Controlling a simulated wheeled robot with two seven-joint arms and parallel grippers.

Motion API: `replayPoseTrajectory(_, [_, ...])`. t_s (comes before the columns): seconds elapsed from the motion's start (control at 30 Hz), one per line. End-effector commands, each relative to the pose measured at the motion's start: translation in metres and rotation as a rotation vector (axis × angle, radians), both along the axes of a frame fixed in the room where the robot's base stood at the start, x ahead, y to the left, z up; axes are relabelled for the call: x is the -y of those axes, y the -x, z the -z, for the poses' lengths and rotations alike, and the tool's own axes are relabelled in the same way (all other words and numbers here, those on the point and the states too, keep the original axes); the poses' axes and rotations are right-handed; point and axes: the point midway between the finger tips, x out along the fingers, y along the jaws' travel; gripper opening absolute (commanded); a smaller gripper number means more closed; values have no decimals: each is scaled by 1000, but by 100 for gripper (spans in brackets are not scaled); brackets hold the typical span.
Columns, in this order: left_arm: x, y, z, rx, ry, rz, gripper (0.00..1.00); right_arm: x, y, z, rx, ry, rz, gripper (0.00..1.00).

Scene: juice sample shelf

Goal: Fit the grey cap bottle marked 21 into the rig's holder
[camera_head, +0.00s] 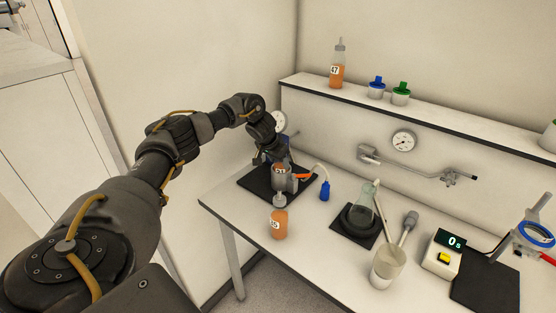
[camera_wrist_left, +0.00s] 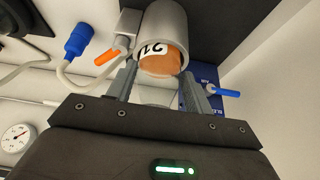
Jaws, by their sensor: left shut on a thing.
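The bottle marked 21 (camera_head: 281,171) holds orange juice and is in my left gripper at the rig. It also shows in the left wrist view (camera_wrist_left: 163,61), where its far end sits within the rim of the rig's grey round holder (camera_wrist_left: 164,20). How deep it sits, I cannot tell. My left gripper (camera_wrist_left: 160,92) is shut on the bottle's pale cap end, one finger on each side. The rig's black base (camera_head: 256,184) lies under the gripper in the head view, and the arm hides part of the rig. My right gripper is not in view.
Another orange bottle (camera_head: 279,225) with a grey cap stands close in front of the rig. A blue connector (camera_head: 325,191) on a hose is to the right. A flask (camera_head: 362,208) and beaker (camera_head: 387,268) stand further right. The shelf (camera_head: 431,118) runs behind.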

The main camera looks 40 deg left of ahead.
Motion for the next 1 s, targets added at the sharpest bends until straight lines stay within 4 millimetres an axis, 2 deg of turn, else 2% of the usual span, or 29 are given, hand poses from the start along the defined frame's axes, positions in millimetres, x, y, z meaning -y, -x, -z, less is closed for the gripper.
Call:
replayPoseTrajectory(0.4, [0, 0, 9, 1, 0, 0, 7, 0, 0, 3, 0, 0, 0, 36])
replayPoseTrajectory(0.83, [0, 0, 9, 2, 0, 0, 7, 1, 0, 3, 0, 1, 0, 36])
replayPoseTrajectory(0.87, [0, 0, 9, 2, 0, 0, 52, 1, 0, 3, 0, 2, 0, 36])
replayPoseTrajectory(1.0, [0, 0, 9, 1, 0, 0, 71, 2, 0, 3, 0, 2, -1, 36])
